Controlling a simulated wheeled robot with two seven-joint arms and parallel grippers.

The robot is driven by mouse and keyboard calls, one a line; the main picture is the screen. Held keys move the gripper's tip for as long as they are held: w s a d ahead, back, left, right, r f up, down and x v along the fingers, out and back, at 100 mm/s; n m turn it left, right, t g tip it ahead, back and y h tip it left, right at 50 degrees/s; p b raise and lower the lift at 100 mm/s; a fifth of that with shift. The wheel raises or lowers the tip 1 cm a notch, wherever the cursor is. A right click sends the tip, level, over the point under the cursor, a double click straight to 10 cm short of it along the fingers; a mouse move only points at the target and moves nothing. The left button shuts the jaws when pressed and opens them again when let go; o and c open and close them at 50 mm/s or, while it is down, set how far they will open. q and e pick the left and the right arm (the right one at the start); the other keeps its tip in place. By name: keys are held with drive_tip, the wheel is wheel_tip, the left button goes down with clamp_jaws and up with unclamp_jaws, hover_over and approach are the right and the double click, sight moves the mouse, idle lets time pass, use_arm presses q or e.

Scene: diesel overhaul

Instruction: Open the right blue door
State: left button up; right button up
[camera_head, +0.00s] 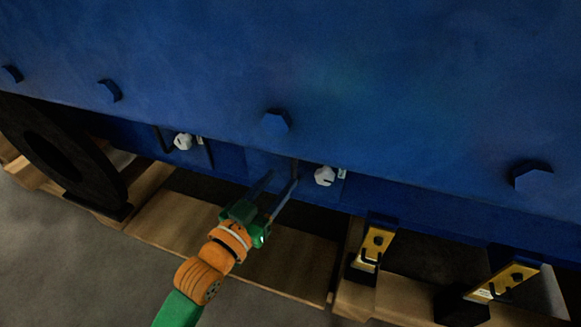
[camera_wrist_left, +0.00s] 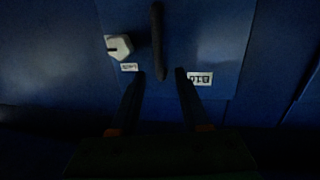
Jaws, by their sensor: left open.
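The right blue door (camera_head: 262,162) is a small panel low on the blue machine, with a white hexagonal knob (camera_head: 324,176) and a dark handle. In the left wrist view the door (camera_wrist_left: 220,35) fills the middle, its dark upright handle (camera_wrist_left: 157,35) beside the white knob (camera_wrist_left: 119,46). My left gripper (camera_head: 282,177) is open in front of this door. In the left wrist view its fingertips (camera_wrist_left: 160,72) lie either side of the handle's lower end; I cannot tell if they touch it. The door looks closed. My right gripper is not in view.
A second panel with a white knob (camera_head: 183,141) is to the left. Blue bolt heads (camera_head: 276,121) stick out above. A black ring (camera_head: 62,150) stands at the left. Wooden pallet boards (camera_head: 190,215) and yellow brackets (camera_head: 374,243) lie below. Grey floor is clear at lower left.

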use_arm(q)
drive_tip(key=x, duration=0.5)
drive_tip(key=shift+d+b, duration=0.1)
drive_tip(key=shift+b, duration=0.3)
clamp_jaws()
idle(0.9)
